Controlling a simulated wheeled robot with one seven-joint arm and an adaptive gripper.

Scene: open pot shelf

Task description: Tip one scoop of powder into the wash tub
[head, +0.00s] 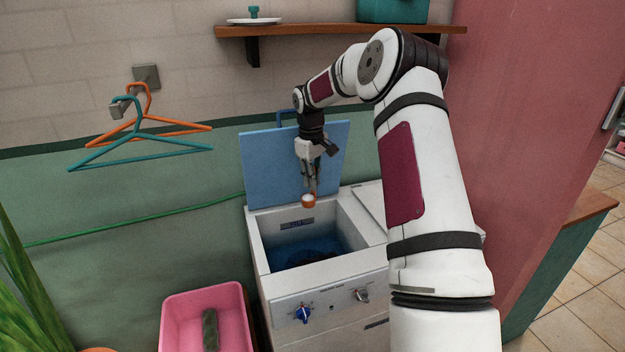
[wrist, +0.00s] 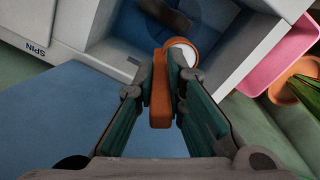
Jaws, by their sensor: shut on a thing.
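My gripper (head: 310,183) is shut on the handle of a small orange scoop (head: 308,202). The scoop's cup holds white powder and looks level in the head view. In the wrist view the orange handle (wrist: 160,100) is between my fingers, with the white powder (wrist: 181,53) at its far end. The scoop is above the open wash tub (head: 262,255) of a white washing machine, near its back edge. Something dark lies in the bottom of the tub, in blue shade. The blue lid (head: 270,165) stands raised behind the tub.
A pink basin (head: 247,335) with a dark green item stands on the floor at the front left. Orange and teal hangers (head: 140,160) hang on the wall. A wooden shelf (head: 330,31) holds a white plate and a teal box. A pink wall (head: 520,110) stands on the right.

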